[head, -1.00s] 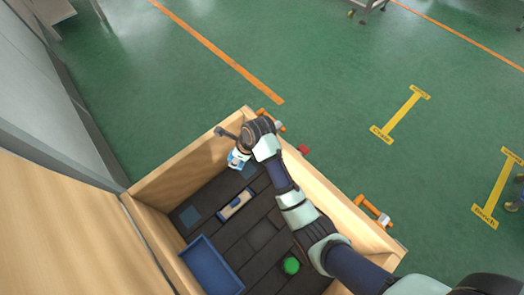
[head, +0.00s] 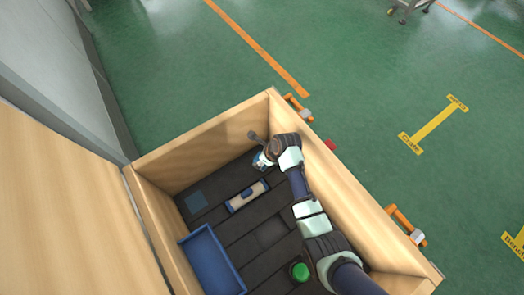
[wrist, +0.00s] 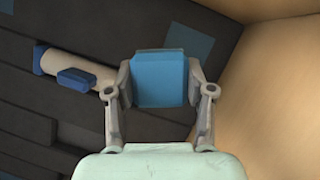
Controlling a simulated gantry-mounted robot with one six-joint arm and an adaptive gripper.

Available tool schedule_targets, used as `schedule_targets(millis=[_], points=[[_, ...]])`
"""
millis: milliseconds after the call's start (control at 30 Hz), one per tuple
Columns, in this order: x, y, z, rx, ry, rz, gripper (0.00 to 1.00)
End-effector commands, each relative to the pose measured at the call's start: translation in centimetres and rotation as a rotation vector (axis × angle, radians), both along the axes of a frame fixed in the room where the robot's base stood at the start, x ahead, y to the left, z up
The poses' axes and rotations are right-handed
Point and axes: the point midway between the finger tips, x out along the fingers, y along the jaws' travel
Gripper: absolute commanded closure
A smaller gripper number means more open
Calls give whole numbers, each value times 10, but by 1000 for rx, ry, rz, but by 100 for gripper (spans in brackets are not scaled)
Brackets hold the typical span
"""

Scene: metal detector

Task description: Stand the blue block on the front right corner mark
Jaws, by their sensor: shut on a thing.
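My gripper (wrist: 160,88) is shut on the blue block (wrist: 160,78), with one finger on each side of it. In the head view my gripper (head: 262,160) is low inside the wooden crate near its far corner, and my arm hides much of the block. A flat dark-blue square mark (wrist: 190,43) shows on the crate floor past the block in the wrist view, partly covered by it. The block appears above the floor; its exact height cannot be told. Another blue square mark (head: 195,202) lies near the crate's left corner in the head view.
The wooden crate (head: 205,150) has tall walls close to my gripper; its wall also fills the right of the wrist view (wrist: 270,100). On the dark floor are a pale bar with a blue piece (head: 246,195), a blue tray (head: 212,262) and a green object (head: 301,272).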

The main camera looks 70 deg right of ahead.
Motion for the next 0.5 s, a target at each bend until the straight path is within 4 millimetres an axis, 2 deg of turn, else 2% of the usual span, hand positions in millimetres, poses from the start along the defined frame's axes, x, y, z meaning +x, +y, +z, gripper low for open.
schedule_targets(millis=[167,367,500], points=[[0,0,-7,0,0,0,86],[0,0,-44,0,0,-1,86],[0,0,-43,-1,-1,0,86]])
